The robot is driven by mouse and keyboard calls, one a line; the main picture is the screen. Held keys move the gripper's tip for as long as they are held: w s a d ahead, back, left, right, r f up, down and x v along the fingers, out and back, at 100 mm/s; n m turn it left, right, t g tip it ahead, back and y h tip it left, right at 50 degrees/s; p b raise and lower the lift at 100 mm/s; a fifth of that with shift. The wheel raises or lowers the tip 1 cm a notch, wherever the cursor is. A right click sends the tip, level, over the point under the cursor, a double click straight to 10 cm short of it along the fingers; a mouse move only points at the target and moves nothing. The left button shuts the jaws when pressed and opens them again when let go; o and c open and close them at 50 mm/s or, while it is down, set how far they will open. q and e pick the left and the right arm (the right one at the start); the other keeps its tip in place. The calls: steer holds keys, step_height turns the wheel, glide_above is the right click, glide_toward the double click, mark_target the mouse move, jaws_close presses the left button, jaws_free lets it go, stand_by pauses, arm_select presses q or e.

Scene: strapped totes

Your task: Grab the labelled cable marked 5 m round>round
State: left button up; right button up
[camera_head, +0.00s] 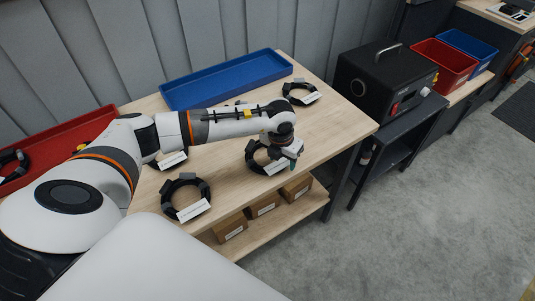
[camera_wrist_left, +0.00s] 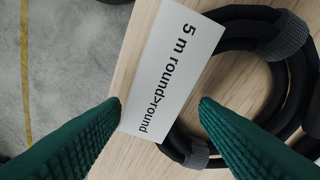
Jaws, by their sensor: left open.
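The black coiled cable (camera_head: 252,158) with a white label lies on the wooden table near its front edge. In the left wrist view the cable (camera_wrist_left: 292,80) shows close up, and its label (camera_wrist_left: 172,68) reads "5 m round>round". My left gripper (camera_head: 291,164) is over this cable's right side in the head view. In the left wrist view its green ridged fingers (camera_wrist_left: 160,104) are apart, with the label's lower end between their tips and nothing clamped. Whether the fingers touch the cable or label I cannot tell. My right gripper is not in view.
Other labelled cables lie at the front (camera_head: 181,190) and back right (camera_head: 300,88). A blue tray (camera_head: 227,80) stands at the back, and a red tray (camera_head: 55,142) at left is partly behind my arm. Small cardboard boxes (camera_head: 264,206) sit on the lower shelf.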

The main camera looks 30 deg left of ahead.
arm_select(q)
jaws_close()
steer(key=shift+r, duration=0.15)
